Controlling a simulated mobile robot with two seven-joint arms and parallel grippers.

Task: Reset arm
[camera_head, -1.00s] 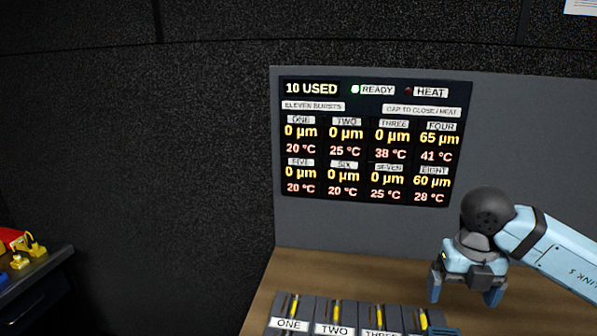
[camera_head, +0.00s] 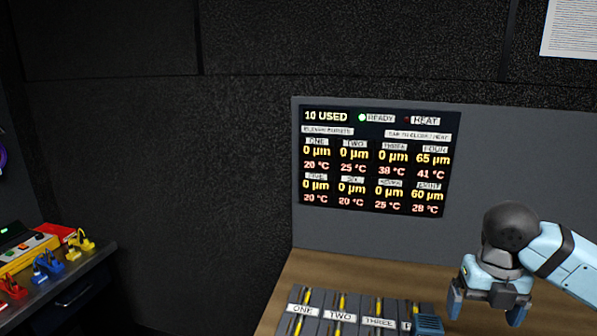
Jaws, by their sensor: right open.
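My right gripper (camera_head: 487,308) comes in from the right edge, above the wooden bench (camera_head: 300,268). Its two blue fingers point down and are apart, with nothing seen between them. It is to the right of the row of labelled slots (camera_head: 337,318), where ONE, TWO and THREE can be read. A blue piece (camera_head: 428,322) sits at the right end of the row, left of the fingers. My left gripper is out of view.
A display panel (camera_head: 380,160) on a grey board stands behind the bench; it reads 10 USED, with the READY light green. At left, a dark cabinet (camera_head: 90,270) carries red, blue and yellow clamp-like pieces and a yellow device (camera_head: 25,258). A gap separates cabinet and bench.

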